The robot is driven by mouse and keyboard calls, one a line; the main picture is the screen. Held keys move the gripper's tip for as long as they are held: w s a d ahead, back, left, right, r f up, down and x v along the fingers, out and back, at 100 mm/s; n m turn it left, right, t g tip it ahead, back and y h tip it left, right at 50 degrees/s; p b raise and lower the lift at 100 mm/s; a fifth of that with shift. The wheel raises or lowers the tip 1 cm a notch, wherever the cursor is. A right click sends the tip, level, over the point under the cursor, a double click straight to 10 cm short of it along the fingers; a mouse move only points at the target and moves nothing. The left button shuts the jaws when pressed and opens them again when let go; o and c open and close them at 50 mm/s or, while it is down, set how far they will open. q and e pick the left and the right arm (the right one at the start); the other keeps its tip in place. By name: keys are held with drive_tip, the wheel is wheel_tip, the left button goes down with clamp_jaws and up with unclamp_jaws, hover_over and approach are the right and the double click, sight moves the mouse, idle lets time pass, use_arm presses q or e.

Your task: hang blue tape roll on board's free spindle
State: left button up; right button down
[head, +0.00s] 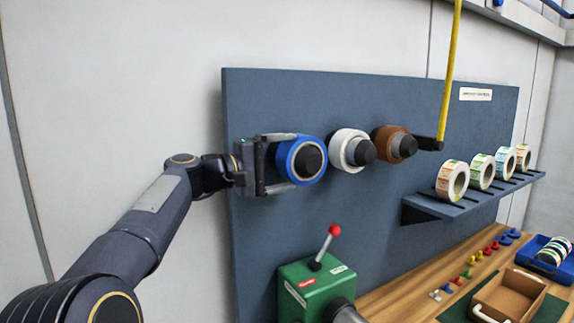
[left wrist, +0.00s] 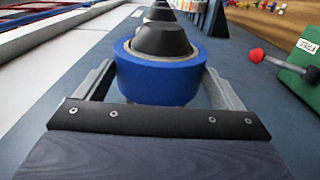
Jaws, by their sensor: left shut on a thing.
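The blue tape roll (head: 284,162) sits at the left end of a row on the blue-grey board (head: 330,95). A dark cone-shaped spindle end (head: 308,158) shows through its middle. My left gripper (head: 281,163) is shut on the roll, with one finger above and one below it. In the left wrist view, the blue roll (left wrist: 158,80) lies between the two fingers of my left gripper (left wrist: 160,88), and the dark cone stands out of its ring. How far the roll is seated is hidden. My right gripper is not in view.
A white roll (head: 341,146) and a brown roll (head: 385,136) hang right of the blue one. A yellow bar (head: 450,70) runs down beside them. Label rolls (head: 452,181) stand on a shelf. A green machine (head: 300,289) with a red-knobbed lever (head: 325,245) is below.

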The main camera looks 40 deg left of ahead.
use_arm(q)
drive_tip(key=shift+w+a+p, duration=0.15)
drive_tip(key=shift+w+a, duration=0.05)
drive_tip(key=shift+a, duration=0.45)
drive_tip(key=shift+w+a+p, duration=0.15)
drive_tip(key=shift+a, duration=0.5)
drive_tip(key=o, duration=1)
drive_tip(key=shift+o, duration=1)
drive_tip(key=shift+s+d+r, duration=0.1)
drive_tip(key=shift+w+a+f, duration=0.2)
drive_tip(key=shift+d, duration=0.1)
drive_tip(key=shift+s+r, duration=0.1)
